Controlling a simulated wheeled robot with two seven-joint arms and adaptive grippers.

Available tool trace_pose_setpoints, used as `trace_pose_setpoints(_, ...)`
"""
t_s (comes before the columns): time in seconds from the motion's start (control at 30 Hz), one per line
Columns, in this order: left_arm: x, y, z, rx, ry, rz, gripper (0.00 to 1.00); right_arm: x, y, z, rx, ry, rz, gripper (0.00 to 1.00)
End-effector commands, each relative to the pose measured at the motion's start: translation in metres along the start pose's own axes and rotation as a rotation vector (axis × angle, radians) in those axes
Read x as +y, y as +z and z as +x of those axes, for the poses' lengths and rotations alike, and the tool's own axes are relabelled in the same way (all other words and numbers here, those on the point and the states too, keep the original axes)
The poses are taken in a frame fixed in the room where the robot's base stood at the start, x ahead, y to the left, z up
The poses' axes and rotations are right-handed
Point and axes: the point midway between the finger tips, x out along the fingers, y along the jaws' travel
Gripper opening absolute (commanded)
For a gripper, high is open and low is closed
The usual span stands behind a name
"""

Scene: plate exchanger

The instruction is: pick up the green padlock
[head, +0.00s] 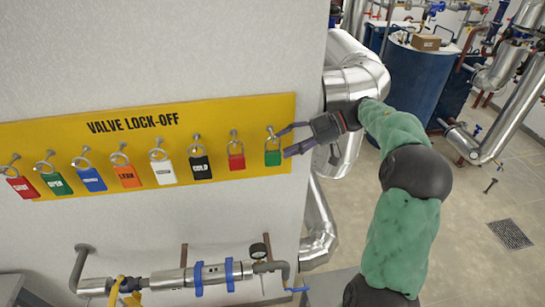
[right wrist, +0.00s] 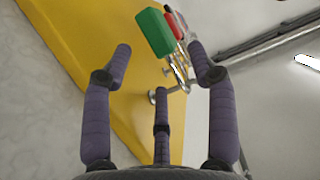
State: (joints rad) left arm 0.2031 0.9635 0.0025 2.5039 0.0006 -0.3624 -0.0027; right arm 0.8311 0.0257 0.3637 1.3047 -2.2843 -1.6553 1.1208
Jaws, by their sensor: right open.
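A green padlock (head: 272,158) hangs by its shackle from the rightmost hook of the yellow valve lock-off board (head: 220,110). Another green padlock (head: 57,183) with white lettering hangs near the board's left end. My right gripper (head: 287,141) is open and empty, just right of the rightmost green padlock, its fingers pointing left toward it. In the right wrist view that green padlock (right wrist: 154,32) shows beyond the fingertips, with its shackle and hook between the spread fingers. I cannot tell whether any finger touches it. My left gripper is not in view.
A red padlock (head: 236,161) hangs close left of the rightmost green one. Black, white, orange and blue padlocks continue the row. Large silver pipes (head: 357,82) stand right of the wall edge. A pipe with blue clamps (head: 199,278) runs below the board.

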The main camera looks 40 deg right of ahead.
Motion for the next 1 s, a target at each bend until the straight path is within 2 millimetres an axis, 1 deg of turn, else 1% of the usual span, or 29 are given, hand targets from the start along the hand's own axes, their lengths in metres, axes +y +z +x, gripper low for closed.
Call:
trace_pose_setpoints(0.17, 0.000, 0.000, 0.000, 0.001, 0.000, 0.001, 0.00, -0.001, 0.001, 0.010, 0.001, -0.001, 0.001, 0.58)
trace_pose_setpoints(0.37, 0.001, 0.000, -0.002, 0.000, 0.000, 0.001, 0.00, -0.007, 0.007, 0.036, 0.001, -0.003, 0.002, 0.58)
trace_pose_setpoints(0.5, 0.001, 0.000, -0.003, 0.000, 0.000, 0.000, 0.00, -0.006, 0.007, 0.052, 0.000, -0.002, 0.001, 0.58)
trace_pose_setpoints(0.63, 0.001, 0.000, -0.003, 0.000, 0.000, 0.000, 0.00, -0.007, 0.008, 0.058, 0.000, -0.001, 0.001, 0.58)
trace_pose_setpoints(0.83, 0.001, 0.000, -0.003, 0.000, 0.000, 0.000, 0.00, -0.006, 0.008, 0.058, 0.000, 0.000, 0.001, 0.58)
trace_pose_setpoints(0.87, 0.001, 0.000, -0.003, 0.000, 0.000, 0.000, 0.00, -0.006, 0.008, 0.058, 0.000, 0.000, 0.001, 0.50)
trace_pose_setpoints(0.9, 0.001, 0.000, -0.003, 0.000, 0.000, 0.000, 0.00, -0.006, 0.008, 0.058, 0.000, 0.000, 0.001, 0.38)
trace_pose_setpoints(0.97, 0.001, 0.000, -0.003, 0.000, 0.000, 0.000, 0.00, -0.006, 0.008, 0.058, 0.000, 0.000, 0.001, 0.21)
trace_pose_setpoints(1.0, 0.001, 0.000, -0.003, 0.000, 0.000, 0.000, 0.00, -0.006, 0.008, 0.058, 0.000, 0.000, 0.001, 0.10)
